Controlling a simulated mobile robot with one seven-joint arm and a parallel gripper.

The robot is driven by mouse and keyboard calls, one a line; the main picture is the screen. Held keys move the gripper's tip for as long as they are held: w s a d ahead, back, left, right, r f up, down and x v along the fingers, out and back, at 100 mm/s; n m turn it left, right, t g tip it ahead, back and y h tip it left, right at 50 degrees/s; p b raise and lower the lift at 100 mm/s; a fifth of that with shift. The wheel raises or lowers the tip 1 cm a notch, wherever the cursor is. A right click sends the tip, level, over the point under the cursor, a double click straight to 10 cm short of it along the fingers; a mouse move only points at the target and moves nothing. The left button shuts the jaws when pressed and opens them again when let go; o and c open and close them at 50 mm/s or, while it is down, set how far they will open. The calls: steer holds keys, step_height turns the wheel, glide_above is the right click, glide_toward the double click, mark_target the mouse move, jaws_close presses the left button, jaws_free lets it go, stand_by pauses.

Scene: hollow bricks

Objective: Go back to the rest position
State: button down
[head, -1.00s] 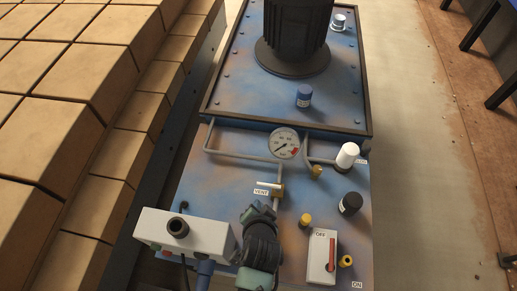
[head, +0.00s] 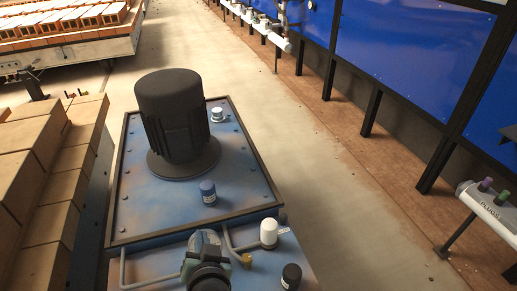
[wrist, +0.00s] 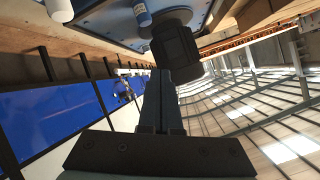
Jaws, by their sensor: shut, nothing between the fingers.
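My gripper (wrist: 160,78) shows in the wrist view with its fingers together and nothing between them. Beyond the fingertips is the black motor (wrist: 177,50), with the blue cap (wrist: 142,14) and the white cap (wrist: 60,10) to its upper left. In the head view part of my arm, black and teal, rises at the bottom edge in front of the blue machine panel; my fingertips cannot be made out there.
The blue machine top (head: 150,207) carries the motor (head: 175,115), a blue cap (head: 208,192), a white cap (head: 269,233) and a black cap (head: 291,276). Brick stacks (head: 50,170) stand left. A clear floor aisle (head: 290,130) lies right. A plug holder (head: 488,205) stands far right.

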steer(key=w+d+r+t, duration=0.1)
steer(key=d+r+t, duration=0.15)
steer(key=r, duration=0.85)
steer(key=w+d+r+n+t+h, duration=0.1)
steer(key=d+r+t, duration=0.15)
steer(key=r, duration=0.85)
steer(key=w+d+r+t, duration=0.1)
steer(key=d+r+t, duration=0.15)
steer(key=r, duration=0.75)
steer(key=s+d+r+t+h, duration=0.1)
steer(key=s+r+t, duration=0.1)
steer(key=s+r, duration=0.2)
steer(key=s+d+r+t+h, duration=0.1)
steer(key=s+d+r+t, duration=0.1)
steer(key=r, duration=0.8)
steer(key=s+d+r+t+h, duration=0.1)
steer(key=s+r+t, duration=0.2)
steer(key=s+r, duration=0.4)
steer(key=shift+d+r+n+t, duration=0.35)
steer(key=shift+d+n, duration=0.05)
